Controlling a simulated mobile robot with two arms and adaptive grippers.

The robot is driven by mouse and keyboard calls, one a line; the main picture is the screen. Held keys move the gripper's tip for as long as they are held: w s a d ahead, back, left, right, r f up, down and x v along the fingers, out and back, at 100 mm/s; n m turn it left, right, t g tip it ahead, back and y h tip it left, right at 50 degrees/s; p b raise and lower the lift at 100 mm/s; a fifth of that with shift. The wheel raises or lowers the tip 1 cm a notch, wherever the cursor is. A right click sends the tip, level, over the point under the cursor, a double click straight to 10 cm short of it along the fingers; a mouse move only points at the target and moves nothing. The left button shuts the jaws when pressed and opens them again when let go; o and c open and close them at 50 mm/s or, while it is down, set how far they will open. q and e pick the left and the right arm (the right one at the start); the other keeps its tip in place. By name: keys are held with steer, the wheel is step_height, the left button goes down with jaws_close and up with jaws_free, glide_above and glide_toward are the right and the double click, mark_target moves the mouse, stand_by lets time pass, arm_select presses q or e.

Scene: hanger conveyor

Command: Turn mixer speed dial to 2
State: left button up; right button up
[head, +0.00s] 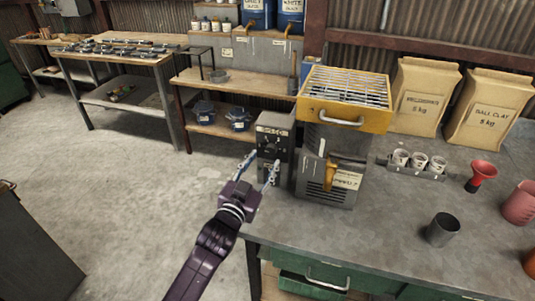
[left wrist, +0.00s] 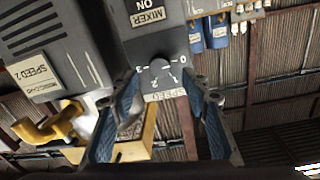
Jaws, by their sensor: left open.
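The picture is turned over there, and I cannot tell exactly where the dial points. My left gripper (head: 265,160) is in front of the box, its fingers open toward it. In the left wrist view the open left gripper (left wrist: 162,98) has its fingers on either side of the dial, apart from it. My right gripper is not in view.
The grey mixer (head: 325,185) with a yellow grated hopper (head: 345,98) stands right of the box. A note reading SPEED 2 (left wrist: 42,73) is on it. Open floor lies left.

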mark_target(270, 152)
arm_select(q)
steer(key=shift+x, duration=2.1)
jaws_close()
